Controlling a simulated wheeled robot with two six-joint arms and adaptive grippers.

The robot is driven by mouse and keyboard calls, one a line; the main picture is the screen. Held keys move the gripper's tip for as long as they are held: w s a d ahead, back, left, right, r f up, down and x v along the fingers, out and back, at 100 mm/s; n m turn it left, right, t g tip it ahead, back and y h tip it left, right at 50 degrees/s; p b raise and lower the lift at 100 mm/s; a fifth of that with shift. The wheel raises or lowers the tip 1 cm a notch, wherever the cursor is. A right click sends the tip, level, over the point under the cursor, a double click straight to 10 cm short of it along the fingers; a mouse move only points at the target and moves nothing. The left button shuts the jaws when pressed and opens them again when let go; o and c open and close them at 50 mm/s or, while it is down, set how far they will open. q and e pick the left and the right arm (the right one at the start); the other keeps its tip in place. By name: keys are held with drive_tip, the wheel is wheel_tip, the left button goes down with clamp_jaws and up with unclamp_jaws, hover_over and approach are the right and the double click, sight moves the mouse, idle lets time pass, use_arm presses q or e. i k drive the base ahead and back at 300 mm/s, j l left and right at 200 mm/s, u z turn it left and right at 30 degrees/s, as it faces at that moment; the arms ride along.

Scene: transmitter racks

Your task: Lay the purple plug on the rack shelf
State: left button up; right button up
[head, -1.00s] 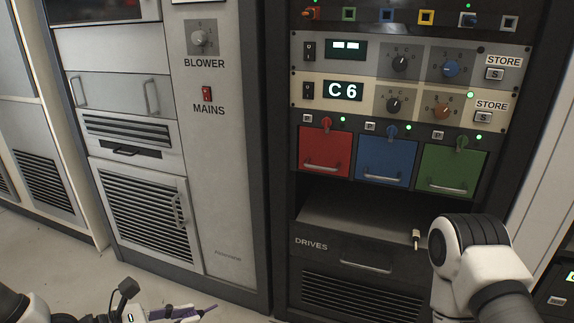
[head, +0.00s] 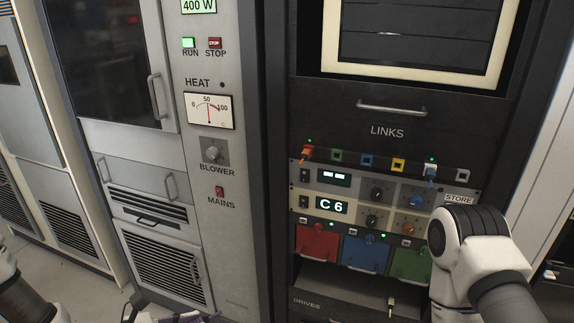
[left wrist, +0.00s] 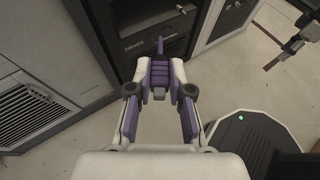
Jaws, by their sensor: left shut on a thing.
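In the left wrist view my left gripper (left wrist: 160,88) is shut on the purple plug (left wrist: 159,70). The plug's thin tip points away from me, toward the foot of the dark rack. In the head view only a sliver of this gripper shows at the bottom edge. The rack shelf (head: 345,283) is an open dark bay below the red, blue and green flaps, above the DRIVES panel. The plug is apart from it. My right gripper seems to show at the upper right of the left wrist view (left wrist: 284,51); its jaws are unclear.
A small pale plug (head: 391,304) sits at the right of the shelf front. My right arm covers the rack's lower right. The LINKS row (head: 367,160) holds orange and blue plugs. A grey cabinet (head: 215,230) stands left. Floor before the rack is open.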

sight(344, 283)
drive_tip(key=l+z, duration=0.15)
drive_tip(key=l, duration=0.4)
drive_tip(key=i+l+z, duration=0.1)
drive_tip(key=l, duration=0.5)
drive_tip(key=l+z, duration=0.15)
drive_tip(key=l, duration=0.4)
drive_tip(key=i+l+z, duration=0.1)
drive_tip(key=l, duration=0.45)
